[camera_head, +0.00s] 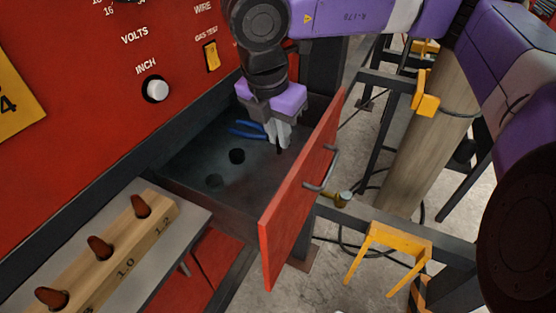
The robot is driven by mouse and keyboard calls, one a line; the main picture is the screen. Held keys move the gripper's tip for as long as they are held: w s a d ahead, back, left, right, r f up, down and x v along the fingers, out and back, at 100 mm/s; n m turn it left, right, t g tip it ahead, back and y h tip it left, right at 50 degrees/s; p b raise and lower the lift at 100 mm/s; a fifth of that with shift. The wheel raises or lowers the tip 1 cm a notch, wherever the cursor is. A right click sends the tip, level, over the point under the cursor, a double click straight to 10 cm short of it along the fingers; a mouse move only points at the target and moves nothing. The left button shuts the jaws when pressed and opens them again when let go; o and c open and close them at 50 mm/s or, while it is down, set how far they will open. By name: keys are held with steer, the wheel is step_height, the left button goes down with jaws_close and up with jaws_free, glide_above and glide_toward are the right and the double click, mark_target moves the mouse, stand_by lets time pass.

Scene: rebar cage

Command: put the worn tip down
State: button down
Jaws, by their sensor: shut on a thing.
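My gripper (279,142) points down inside the open drawer, over its far right part near the red front. Its grey fingers are shut on the worn tip, which is mostly hidden; only a small dark bit shows between the fingertips. I cannot tell whether it touches the drawer floor. The drawer (293,210) has a red front with a metal handle and a dark grey inside.
Blue-handled pliers (246,130) lie in the drawer beside my fingers. Two dark round spots (237,156) mark its floor. At the lower left, a wooden block (112,258) holds several copper-brown pieces on a grey shelf (190,232). A yellow stand (400,238) is at right.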

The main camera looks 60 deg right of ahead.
mark_target(278, 151)
steer(key=shift+a+b+x, duration=0.2)
steer(key=shift+b+x, duration=0.05)
steer(key=shift+x, duration=0.65)
steer(key=shift+a+b+x, duration=0.25)
steer(key=shift+b+x, duration=0.05)
steer(key=shift+x, duration=0.6)
steer(key=shift+a+b+x, duration=0.2)
steer(key=shift+b+x, duration=0.05)
steer(key=shift+x, duration=0.65)
steer(key=shift+f, duration=0.35)
steer(key=c, duration=1.5)
jaws_free()
steer(key=shift+o, duration=0.2)
steer(key=b+v, duration=0.1)
steer(key=v, duration=1.1)
steer(key=shift+r, duration=0.2)
